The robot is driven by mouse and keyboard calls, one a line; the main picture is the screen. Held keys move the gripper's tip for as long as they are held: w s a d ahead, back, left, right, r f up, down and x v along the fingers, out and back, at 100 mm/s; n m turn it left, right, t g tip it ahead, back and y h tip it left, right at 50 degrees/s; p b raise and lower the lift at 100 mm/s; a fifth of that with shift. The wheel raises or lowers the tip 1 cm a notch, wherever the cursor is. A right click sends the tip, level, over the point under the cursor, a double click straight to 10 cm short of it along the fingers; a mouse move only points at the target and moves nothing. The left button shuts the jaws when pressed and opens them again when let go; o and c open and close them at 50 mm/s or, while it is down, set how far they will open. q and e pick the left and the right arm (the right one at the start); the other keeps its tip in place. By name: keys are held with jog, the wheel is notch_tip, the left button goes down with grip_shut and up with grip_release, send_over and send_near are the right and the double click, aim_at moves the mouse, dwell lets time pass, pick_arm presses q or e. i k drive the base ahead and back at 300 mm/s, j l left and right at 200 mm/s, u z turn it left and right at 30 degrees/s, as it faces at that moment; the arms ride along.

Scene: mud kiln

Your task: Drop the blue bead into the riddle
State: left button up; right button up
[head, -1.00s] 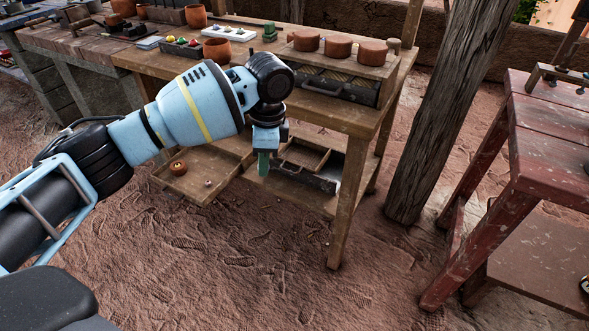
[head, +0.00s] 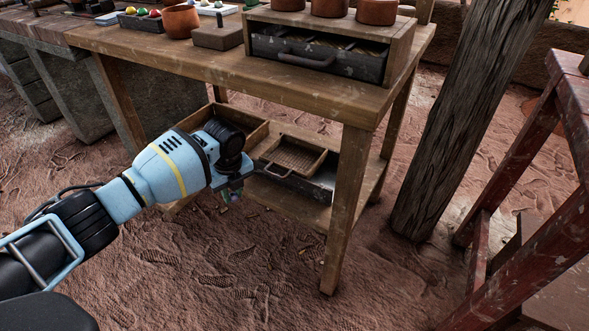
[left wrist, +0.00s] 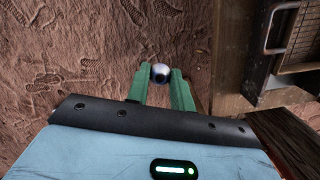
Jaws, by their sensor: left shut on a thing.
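My left gripper (head: 227,193) hangs low in front of the wooden bench's lower shelf, over the dirt floor. In the left wrist view its green fingers (left wrist: 161,78) are shut on a small round shiny bead (left wrist: 160,72), pale blue-grey with a dark centre. The bead is too small to make out clearly in the head view. My right gripper is not in view.
A wooden tray (head: 257,134) stands left of the riddle, partly hidden by my left arm. The bench top (head: 222,62) overhangs the shelf, with a front leg (head: 345,205) to the right. A thick post (head: 455,130) and red table (head: 575,115) stand further right.

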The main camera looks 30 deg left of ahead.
aim_at(280, 160)
jog(key=i, duration=1.15)
